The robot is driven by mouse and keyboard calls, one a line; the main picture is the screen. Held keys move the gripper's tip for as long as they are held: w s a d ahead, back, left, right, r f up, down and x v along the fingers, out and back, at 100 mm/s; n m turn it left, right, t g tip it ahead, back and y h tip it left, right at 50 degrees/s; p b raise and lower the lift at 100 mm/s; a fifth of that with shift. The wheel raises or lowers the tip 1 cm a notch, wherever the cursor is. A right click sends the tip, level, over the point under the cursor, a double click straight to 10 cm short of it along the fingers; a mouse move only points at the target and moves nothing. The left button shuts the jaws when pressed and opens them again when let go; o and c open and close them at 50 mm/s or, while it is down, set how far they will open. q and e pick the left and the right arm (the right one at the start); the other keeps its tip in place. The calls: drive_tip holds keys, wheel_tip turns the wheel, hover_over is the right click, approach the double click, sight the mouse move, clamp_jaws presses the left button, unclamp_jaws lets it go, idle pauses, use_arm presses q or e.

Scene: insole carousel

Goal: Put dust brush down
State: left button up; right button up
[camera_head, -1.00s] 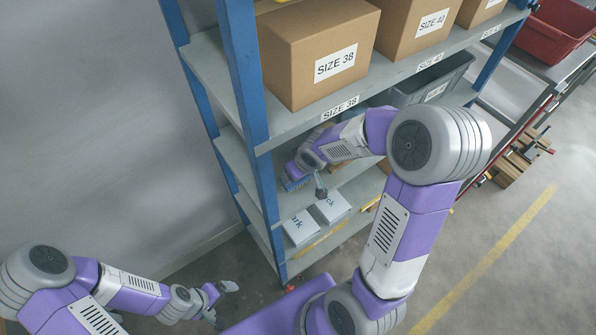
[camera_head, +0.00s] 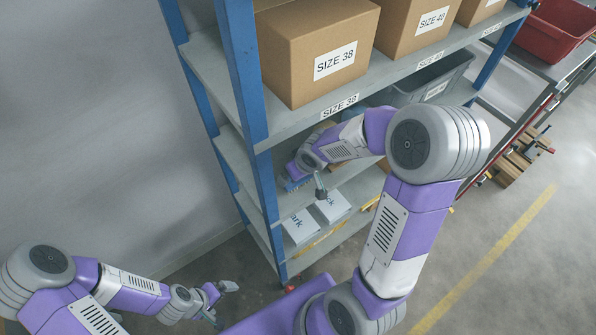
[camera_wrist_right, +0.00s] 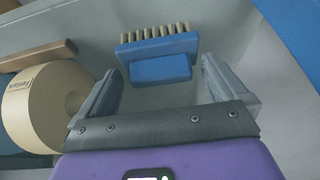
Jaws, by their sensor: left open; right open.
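The dust brush (camera_wrist_right: 160,67) has a blue body and a row of tan bristles. In the right wrist view it lies on a grey shelf surface, bristles pointing away from me. My right gripper (camera_wrist_right: 160,82) is open, with a finger on either side of the brush's near end and a visible gap to each. In the head view a blue bit of the brush (camera_head: 291,184) shows beside my right gripper (camera_head: 306,188), inside the rack's middle level; the arm hides much of it. My left gripper (camera_head: 221,301) is open and empty, low at the left, away from the rack.
A tan roll (camera_wrist_right: 42,108) lies left of my right gripper, near a brown wooden bar (camera_wrist_right: 38,54). Two white boxes (camera_head: 332,207) stand on the lower shelf. A blue post (camera_head: 247,90) and the upper shelf with a SIZE 38 carton (camera_head: 300,62) bound the space.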

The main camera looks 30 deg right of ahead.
drive_tip(key=p+v, duration=0.3)
drive_tip(key=v, duration=0.9)
drive_tip(key=shift+r, duration=0.1)
